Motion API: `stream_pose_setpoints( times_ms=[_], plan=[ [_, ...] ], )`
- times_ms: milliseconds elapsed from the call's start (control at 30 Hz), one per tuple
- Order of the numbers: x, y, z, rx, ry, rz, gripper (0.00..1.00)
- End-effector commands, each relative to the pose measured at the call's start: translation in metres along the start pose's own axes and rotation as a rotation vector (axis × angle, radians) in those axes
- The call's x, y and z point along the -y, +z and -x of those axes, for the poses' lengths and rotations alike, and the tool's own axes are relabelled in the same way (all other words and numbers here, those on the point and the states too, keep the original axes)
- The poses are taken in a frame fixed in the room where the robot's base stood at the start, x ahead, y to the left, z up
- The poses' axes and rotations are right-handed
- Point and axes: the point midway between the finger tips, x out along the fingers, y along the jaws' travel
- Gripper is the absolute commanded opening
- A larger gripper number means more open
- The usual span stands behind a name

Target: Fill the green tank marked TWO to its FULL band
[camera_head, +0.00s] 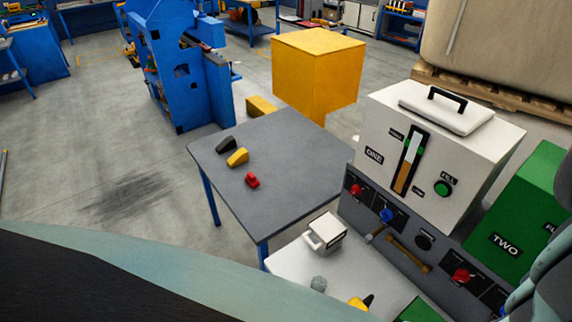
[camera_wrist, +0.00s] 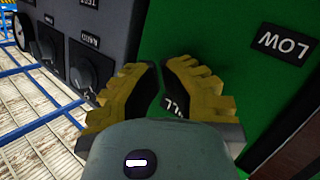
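The green tank (camera_head: 535,200) marked TWO stands at the right edge in the head view, cut off by the frame. Its green face (camera_wrist: 225,40) fills much of the wrist view, with a LOW label (camera_wrist: 283,45). My gripper (camera_wrist: 161,66) is in front of that face, its yellow fingertips almost together with a narrow gap and nothing seen between them. A label ending in "LL" (camera_wrist: 175,105) shows partly behind the fingers. Any button there is hidden. I cannot tell whether the fingertips touch the tank. The tank's level gauge is not clearly visible.
A white tank (camera_head: 480,120) with a gauge and green FILL button (camera_head: 442,189) stands left of the green one. Below is a dark panel (camera_head: 410,240) with knobs, which also shows in the wrist view (camera_wrist: 90,70). A grey table (camera_head: 290,170) holds small blocks.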

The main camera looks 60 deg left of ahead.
Motion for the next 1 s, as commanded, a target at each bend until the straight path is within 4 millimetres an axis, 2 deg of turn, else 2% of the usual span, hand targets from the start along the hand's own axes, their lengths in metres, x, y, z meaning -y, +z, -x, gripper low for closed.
stream_pose_setpoints(
  times_ms=[367,767,1000],
  plan=[
    [-0.006,0.004,0.013,-0.003,-0.002,0.000,0.00],
    [-0.006,0.006,0.015,-0.001,-0.003,0.001,0.00],
    [-0.015,0.013,0.031,-0.002,-0.003,0.003,0.00]
  ],
)
